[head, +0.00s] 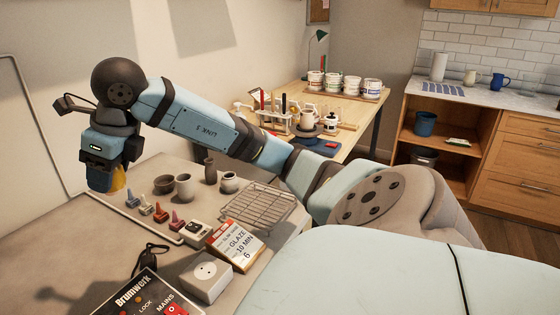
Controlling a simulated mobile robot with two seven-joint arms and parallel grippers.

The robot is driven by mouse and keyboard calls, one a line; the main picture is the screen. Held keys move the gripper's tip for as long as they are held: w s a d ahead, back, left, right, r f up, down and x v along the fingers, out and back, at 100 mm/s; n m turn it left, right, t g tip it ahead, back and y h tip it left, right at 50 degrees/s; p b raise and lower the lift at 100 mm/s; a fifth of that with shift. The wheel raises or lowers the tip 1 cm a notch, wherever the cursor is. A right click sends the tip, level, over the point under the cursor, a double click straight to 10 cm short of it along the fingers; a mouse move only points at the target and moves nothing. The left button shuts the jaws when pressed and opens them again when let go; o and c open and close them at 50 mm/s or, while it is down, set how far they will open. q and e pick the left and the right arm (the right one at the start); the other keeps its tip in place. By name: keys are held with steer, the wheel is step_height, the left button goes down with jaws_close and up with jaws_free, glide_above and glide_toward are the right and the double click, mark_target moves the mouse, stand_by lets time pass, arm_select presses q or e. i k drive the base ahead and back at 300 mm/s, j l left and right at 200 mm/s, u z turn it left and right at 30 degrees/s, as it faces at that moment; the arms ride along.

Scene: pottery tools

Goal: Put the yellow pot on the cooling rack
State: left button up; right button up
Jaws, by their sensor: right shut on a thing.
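My right arm reaches across the view to the left, and its gripper (106,184) points down over the left part of the table. It is shut on the yellow pot (119,179). Only a small part of the pot shows, behind and beside the gripper; the fingertips are mostly hidden. The cooling rack (258,205), a wire grid, lies on the same table, well to the right of the gripper. Its top looks empty. My left gripper is not in view.
Several dark and grey pots stand behind, including a bowl (164,185) and a grey jar (185,187). Small coloured pieces, a glaze sign (233,246), a white socket box (205,279) and a control box (147,295) lie in front. The left table front is mostly clear.

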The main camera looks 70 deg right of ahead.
mark_target(261, 202)
steer(key=l+z, duration=0.45)
steer(key=l, duration=0.85)
